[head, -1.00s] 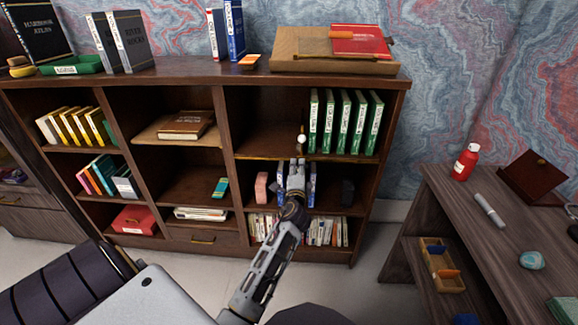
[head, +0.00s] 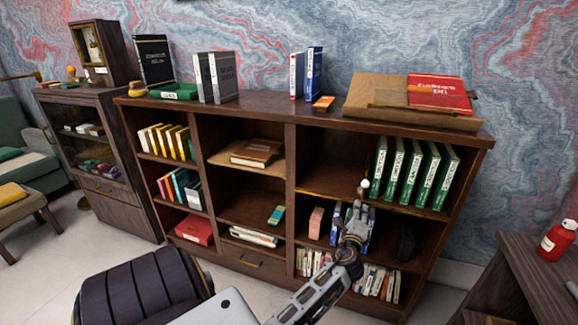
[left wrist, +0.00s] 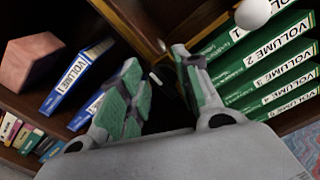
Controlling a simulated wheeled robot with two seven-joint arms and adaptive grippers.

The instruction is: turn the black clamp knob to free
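My left gripper (head: 353,217) is in front of the bookcase's right column, at the divider between its upper and middle shelves. In the left wrist view the gripper (left wrist: 158,68) is open, its two green-padded fingers apart with nothing held. A white ball knob (head: 365,183) on a thin stem stands just above the gripper in the head view; the ball also shows at the top of the left wrist view (left wrist: 254,13). I cannot make out the black clamp knob for certain; the fingers hide part of the dark space behind them. My right gripper is not in view.
Green volumes (head: 418,178) stand right of the ball knob. Blue-and-white volumes (left wrist: 78,82) and a pink block (head: 316,223) stand on the shelf below, with a dark object (head: 406,243) to the right. A dark chair (head: 145,290) is in front of the bookcase.

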